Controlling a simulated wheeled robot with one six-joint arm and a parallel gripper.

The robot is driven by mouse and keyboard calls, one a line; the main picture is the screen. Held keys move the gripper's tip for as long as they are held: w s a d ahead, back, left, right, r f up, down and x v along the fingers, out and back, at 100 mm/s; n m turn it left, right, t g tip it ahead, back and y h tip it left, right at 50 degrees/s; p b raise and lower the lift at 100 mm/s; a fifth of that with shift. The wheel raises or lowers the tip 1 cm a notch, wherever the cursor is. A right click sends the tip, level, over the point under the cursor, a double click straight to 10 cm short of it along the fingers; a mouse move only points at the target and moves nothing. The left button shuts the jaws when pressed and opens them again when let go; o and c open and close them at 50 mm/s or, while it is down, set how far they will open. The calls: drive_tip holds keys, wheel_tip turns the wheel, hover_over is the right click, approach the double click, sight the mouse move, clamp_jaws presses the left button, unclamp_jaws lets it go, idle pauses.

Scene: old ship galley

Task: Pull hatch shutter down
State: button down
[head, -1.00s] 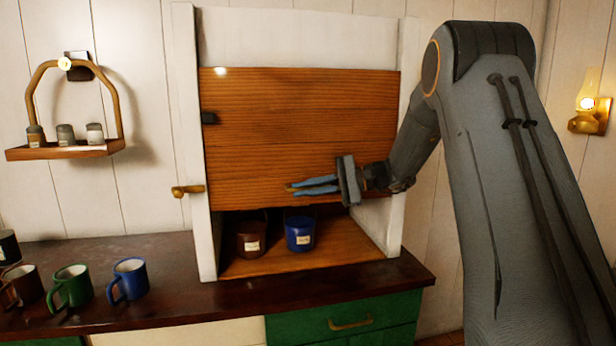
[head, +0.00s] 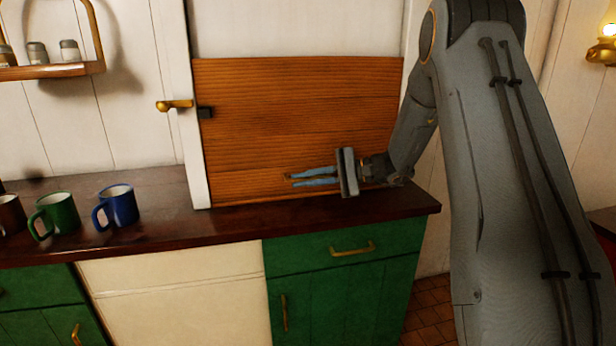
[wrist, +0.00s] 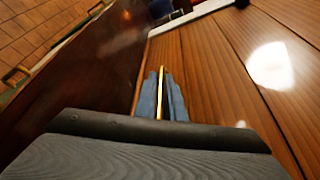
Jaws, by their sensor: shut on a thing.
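The wooden hatch shutter (head: 270,110) fills the lower part of the white hatch frame (head: 197,160) in the head view. Its bottom edge is at the dark countertop, and it hides the inside of the hatch. My gripper (head: 292,179) is low on the shutter's face, with its blue fingers pointing left. In the wrist view the fingers are shut on a thin brass handle (wrist: 161,88) along the shutter's planks. A black catch block (head: 205,112) on the shutter's left edge is beside the brass latch (head: 174,104) on the left post.
A blue mug (head: 119,206), a green mug (head: 58,214) and a brown mug (head: 10,215) stand on the countertop (head: 155,225) at the left. Green cupboards (head: 345,290) are below. A hanging shelf (head: 50,70) with small jars is at upper left. A lamp (head: 603,48) is on the right wall.

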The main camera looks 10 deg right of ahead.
drive_tip(key=shift+a+f, duration=0.15)
drive_tip(key=shift+f, duration=0.15)
drive_tip(key=c, duration=2.1)
unclamp_jaws()
drive_tip(key=shift+a+f, duration=0.1)
drive_tip(key=shift+d, duration=0.2)
drive_tip(key=shift+d, duration=0.1)
drive_tip(key=b+v, duration=0.1)
drive_tip(key=v, duration=0.6)
drive_tip(key=shift+s+d+r, duration=0.1)
drive_tip(key=shift+d+r, duration=0.15)
